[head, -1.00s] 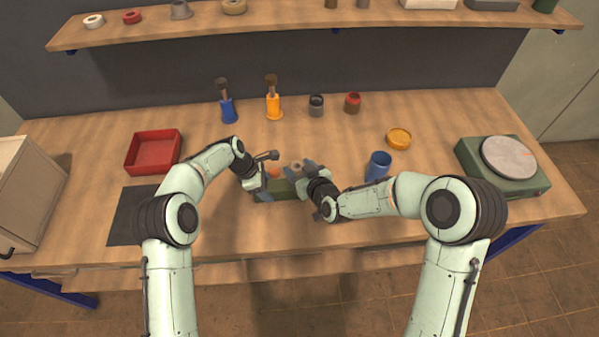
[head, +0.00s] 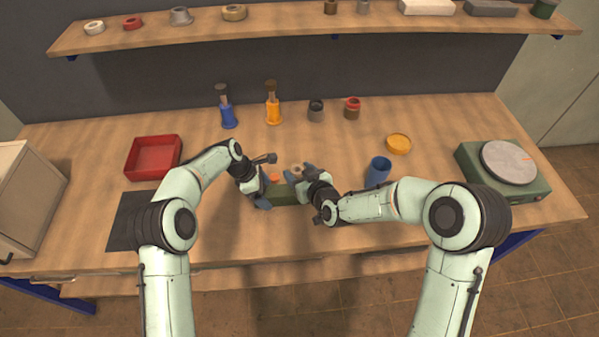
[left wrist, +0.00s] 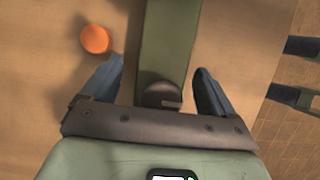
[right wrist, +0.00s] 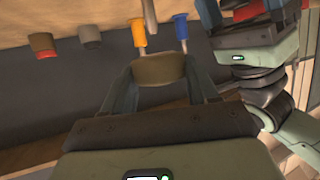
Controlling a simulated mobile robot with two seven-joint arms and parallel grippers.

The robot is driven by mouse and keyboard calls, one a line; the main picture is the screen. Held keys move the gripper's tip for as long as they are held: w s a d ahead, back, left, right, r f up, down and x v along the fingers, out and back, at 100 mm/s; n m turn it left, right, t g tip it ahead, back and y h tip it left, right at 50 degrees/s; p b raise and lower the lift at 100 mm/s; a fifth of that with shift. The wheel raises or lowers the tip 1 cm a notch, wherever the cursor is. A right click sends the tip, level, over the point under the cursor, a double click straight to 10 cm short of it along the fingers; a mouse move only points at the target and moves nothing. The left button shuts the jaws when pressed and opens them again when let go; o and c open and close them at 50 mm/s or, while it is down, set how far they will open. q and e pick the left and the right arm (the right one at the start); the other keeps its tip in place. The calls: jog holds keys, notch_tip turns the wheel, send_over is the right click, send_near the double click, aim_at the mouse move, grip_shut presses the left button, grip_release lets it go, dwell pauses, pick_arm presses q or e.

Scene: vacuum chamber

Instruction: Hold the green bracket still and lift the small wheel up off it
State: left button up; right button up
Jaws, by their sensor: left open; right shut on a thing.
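The green bracket (head: 286,194) lies on the bench in front of me, partly covered by my grippers. In the left wrist view the bracket (left wrist: 168,45) runs between the fingers of my left gripper (left wrist: 158,75), which is open with a gap on each side. A dark round slotted part (left wrist: 162,95) shows at its near end. My left gripper (head: 267,190) is at the bracket's left end in the head view. My right gripper (head: 299,173) is shut on the small tan wheel (head: 297,168); the wheel (right wrist: 160,70) also shows in the right wrist view. Whether it touches the bracket is hidden.
An orange round piece (head: 274,177) lies close to the left gripper. A blue cup (head: 379,170) and a yellow dish (head: 398,143) stand to the right. A red tray (head: 153,157) is at the left. Blue and orange brush holders (head: 273,112) stand behind.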

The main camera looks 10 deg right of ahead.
pick_arm(q)
jog(key=v, duration=1)
jog(key=shift+a+r, duration=0.2)
jog(key=shift+r, duration=0.15)
jog(key=shift+f, duration=0.1)
